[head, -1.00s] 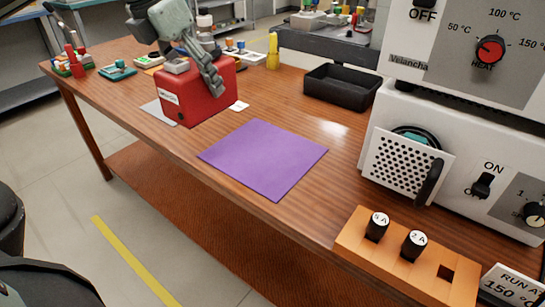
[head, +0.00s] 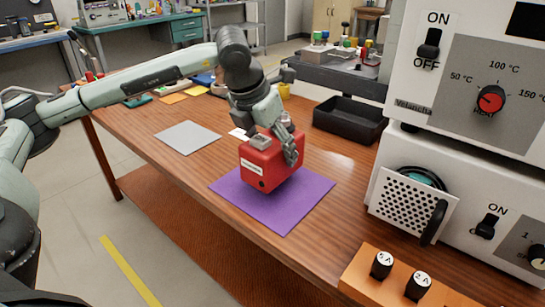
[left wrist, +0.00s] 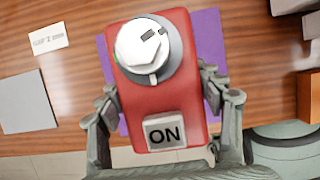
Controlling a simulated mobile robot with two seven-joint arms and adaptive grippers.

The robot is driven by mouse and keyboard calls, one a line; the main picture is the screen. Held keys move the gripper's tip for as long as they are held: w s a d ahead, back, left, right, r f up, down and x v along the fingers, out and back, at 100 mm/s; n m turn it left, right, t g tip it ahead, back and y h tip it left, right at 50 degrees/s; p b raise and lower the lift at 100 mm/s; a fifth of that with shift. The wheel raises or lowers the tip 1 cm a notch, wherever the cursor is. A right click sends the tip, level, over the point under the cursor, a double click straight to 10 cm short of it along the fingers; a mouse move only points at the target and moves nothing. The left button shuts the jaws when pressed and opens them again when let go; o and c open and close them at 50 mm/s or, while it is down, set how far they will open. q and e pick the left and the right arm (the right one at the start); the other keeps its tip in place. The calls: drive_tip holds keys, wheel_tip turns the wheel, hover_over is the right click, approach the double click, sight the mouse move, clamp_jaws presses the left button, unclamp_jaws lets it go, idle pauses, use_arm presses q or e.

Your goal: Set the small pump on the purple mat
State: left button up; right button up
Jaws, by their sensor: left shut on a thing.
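The small pump is a red box (head: 265,170) with a white label on its side. The left wrist view shows its top with a white knob and an ON button (left wrist: 166,133). My left gripper (head: 272,148) reaches down from above and is shut on the pump, with fingers on two opposite sides. The pump is upright over the far part of the purple mat (head: 285,215), which also shows behind the pump in the left wrist view (left wrist: 207,35). I cannot tell whether its base touches the mat. My right gripper is not in view.
A grey mat (head: 187,137) lies bare on the wooden table to the left. A black tray (head: 350,120) stands behind on the right. A white oven-like machine (head: 455,190) and an orange fuse block (head: 375,285) bound the right side.

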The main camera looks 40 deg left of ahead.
sight(263, 137)
use_arm(q)
drive_tip(key=shift+f, duration=1.3)
drive_tip(key=shift+f, duration=0.15)
drive_tip(key=o, duration=1.8)
drive_tip(key=v, duration=1.2)
